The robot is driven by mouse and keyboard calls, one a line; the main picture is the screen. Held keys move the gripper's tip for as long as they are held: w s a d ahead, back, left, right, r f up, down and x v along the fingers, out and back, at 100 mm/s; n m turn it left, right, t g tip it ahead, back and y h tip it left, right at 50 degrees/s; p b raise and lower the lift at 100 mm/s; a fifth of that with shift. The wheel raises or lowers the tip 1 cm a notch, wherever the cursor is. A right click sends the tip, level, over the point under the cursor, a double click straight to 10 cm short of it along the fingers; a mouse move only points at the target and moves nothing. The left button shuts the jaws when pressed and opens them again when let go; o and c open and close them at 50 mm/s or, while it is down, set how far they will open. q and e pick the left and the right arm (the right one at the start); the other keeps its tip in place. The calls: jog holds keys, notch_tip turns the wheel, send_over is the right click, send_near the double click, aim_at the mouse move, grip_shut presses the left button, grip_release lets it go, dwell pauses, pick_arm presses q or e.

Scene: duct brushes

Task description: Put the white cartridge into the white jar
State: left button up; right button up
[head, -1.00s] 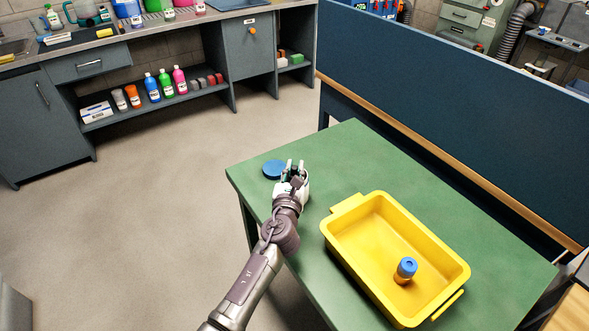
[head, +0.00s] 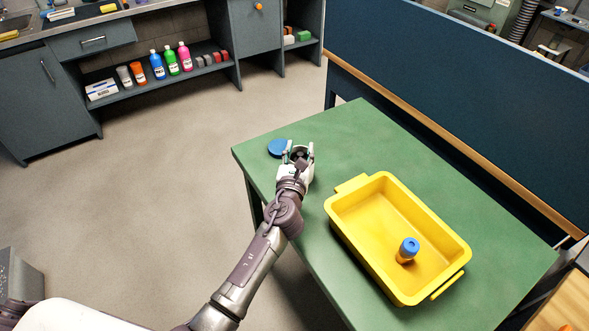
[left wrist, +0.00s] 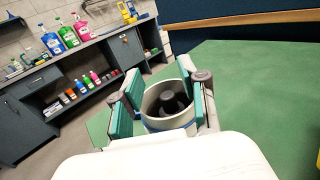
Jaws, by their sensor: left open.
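My left gripper (head: 299,152) is open at the far left part of the green table. In the left wrist view its teal-padded fingers stand on either side of a white open-topped cylinder (left wrist: 150,103), which looks like the white jar. A dark round piece with a grey centre (left wrist: 173,103) sits inside it; I cannot tell whether this is part of the jar. A blue edge shows at the cylinder's lower end. In the head view the hand mostly hides the cylinder. I cannot make out a separate white cartridge. My right gripper is not in view.
A blue disc (head: 277,148) lies beside the left gripper on the green table (head: 375,135). A yellow tray (head: 352,240) holds an orange container with a blue cap (head: 409,246). A dark blue partition (head: 450,100) stands behind the table. The table between gripper and partition is clear.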

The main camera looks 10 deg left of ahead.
pick_arm(q)
jog(key=s, duration=1)
jog(key=shift+s+d, duration=0.2)
jog(key=shift+d, duration=0.2)
